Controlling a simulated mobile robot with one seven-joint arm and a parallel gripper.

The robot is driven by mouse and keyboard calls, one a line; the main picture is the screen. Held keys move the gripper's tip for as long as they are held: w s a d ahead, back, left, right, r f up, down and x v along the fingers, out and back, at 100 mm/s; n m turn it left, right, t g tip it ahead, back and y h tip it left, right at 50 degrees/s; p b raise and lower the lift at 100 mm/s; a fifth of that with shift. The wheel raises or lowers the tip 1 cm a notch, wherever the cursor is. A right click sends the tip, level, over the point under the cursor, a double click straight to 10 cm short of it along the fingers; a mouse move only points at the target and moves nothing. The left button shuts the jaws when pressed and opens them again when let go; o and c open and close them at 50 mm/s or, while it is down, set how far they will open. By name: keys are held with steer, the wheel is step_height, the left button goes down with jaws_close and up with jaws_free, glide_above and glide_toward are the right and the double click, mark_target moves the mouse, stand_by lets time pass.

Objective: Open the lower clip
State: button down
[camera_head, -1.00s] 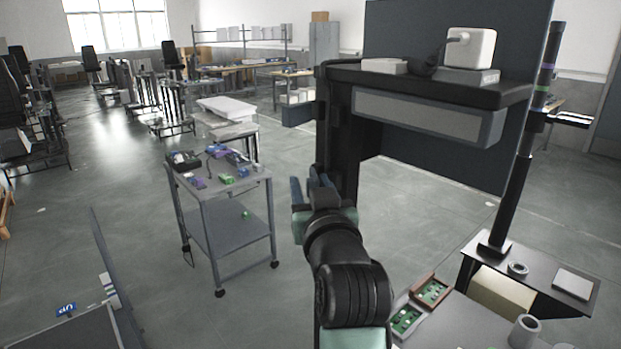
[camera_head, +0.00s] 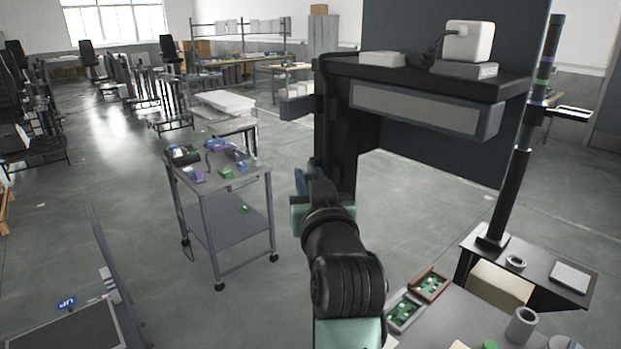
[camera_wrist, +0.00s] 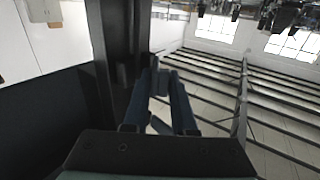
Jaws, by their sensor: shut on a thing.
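The black lift column (camera_head: 338,130) stands upright, with a dark upper clip (camera_head: 318,106) on its left side. My gripper (camera_head: 308,172) is lower on the column's left side. In the wrist view my gripper's two blue-grey fingers (camera_wrist: 161,78) converge at the column (camera_wrist: 120,50). They are shut on a small dark part, the lower clip (camera_wrist: 154,62), which sits against the column's edge. In the head view the lower clip is mostly hidden by my gripper and wrist.
The column carries a dark shelf (camera_head: 410,75) with a white box (camera_head: 469,41) on it, above and right of my arm. A grey trolley (camera_head: 222,190) with small parts stands to the left. A table with green-board trays (camera_head: 430,284) is at lower right. Floor between is clear.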

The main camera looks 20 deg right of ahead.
steer(key=shift+w+a, duration=0.1)
steer(key=shift+a, duration=0.25)
steer(key=shift+w+a+r+m+g+h+b, duration=0.1)
steer(key=shift+w+a+m+g+h+b, duration=0.4)
steer(key=shift+m+g+h+b, duration=1.35)
steer(key=shift+w+a+r+m+g+h+b, duration=0.1)
steer(key=shift+w+a+m+g+h+b, duration=0.4)
steer(key=shift+m+g+h+b, duration=1.05)
steer(key=shift+w+a+r+m+g+h+b, duration=0.1)
steer(key=shift+w+a+m+g+h+b, duration=0.4)
steer(key=shift+m+g+h+b, duration=1.2)
steer(key=shift+w+d+h+b, duration=0.15)
steer(key=shift+h+b, duration=0.15)
steer(key=shift+h, duration=0.8)
steer(key=c, duration=1)
jaws_free()
steer(key=shift+o, duration=0.7)
steer(key=shift+w+f, duration=0.15)
steer(key=shift+f, duration=0.1)
